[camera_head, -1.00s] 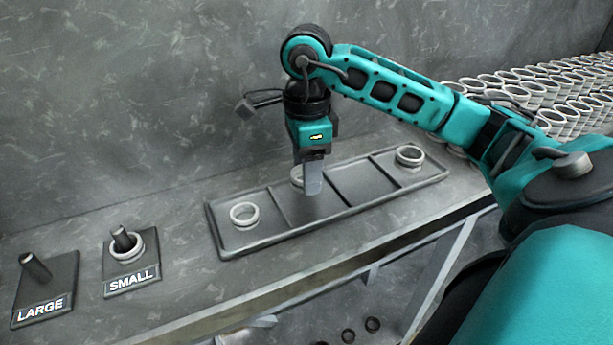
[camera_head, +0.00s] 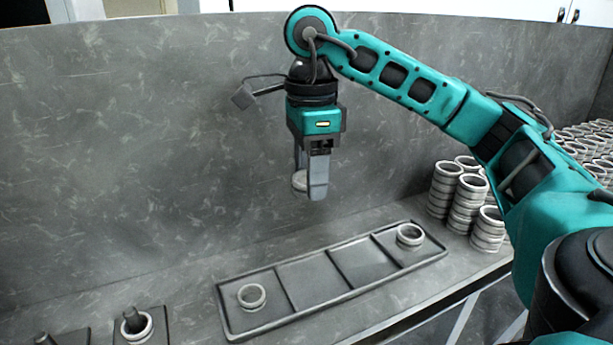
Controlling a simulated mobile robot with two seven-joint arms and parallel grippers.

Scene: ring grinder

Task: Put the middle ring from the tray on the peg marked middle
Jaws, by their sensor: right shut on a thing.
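My right gripper (camera_head: 312,188) is shut on a light grey ring (camera_head: 299,181) and holds it well above the tray; the fingers hide part of the ring. The dark tray (camera_head: 290,322) lies on the bench with several compartments. One ring (camera_head: 251,296) lies in its left compartment and another ring (camera_head: 410,234) in its right one. The two compartments between them are empty. At the lower left, one peg (camera_head: 132,318) has a ring (camera_head: 146,329) around it. Another peg (camera_head: 44,339) further left is cut by the frame edge. No peg marked middle shows. My left gripper is out of view.
Stacks of rings (camera_head: 468,195) stand on the bench at the right, beside my right arm. A tall grey back wall (camera_head: 150,130) rises behind the bench. The bench between the pegs and the tray is clear.

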